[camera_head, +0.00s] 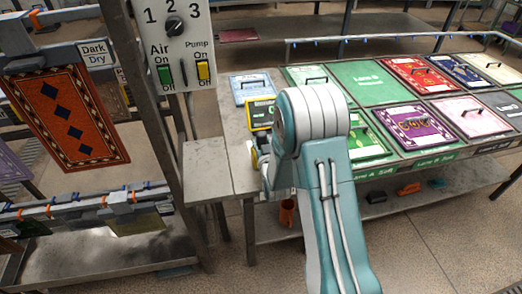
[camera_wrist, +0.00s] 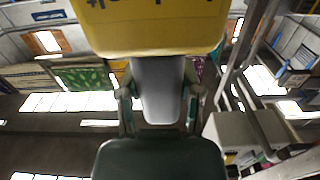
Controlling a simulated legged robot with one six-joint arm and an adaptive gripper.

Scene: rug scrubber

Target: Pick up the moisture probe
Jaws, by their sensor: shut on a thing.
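The moisture probe appears as a yellow body with a dark-framed face (camera_head: 259,114) just above my gripper (camera_head: 263,160) in the head view. In the wrist view its yellow body (camera_wrist: 155,28) fills the top, with dark lettering cut off by the edge. A grey part (camera_wrist: 158,88) runs down from it between the fingers of my gripper (camera_wrist: 158,103). My gripper is shut on this grey part. In the head view my arm hides part of the gripper and the probe's lower end.
A table with several coloured panels (camera_head: 365,85) stands at the right. A bare grey table end (camera_head: 207,168) lies left of my gripper. A control panel (camera_head: 173,45) and a rack with a hanging patterned rug (camera_head: 70,118) stand at the left.

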